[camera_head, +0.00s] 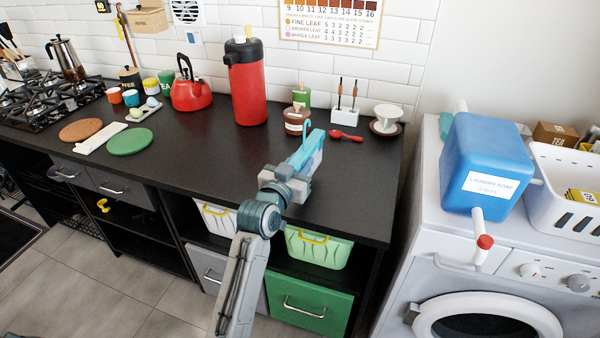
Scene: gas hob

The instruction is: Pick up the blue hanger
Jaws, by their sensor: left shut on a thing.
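The blue hanger (314,149) is light blue and is seen nearly edge-on, with its thin hook pointing up. It shows over the right part of the dark counter (215,150). My left gripper (298,167) reaches up from the bottom of the view and is shut on the hanger. The gripper hides part of the hanger's body. I cannot tell whether the hanger touches the counter. My right gripper is not in view.
A tall red flask (246,85) and red kettle (190,92) stand left. A washing machine (470,262) carries a blue soap container (485,160).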

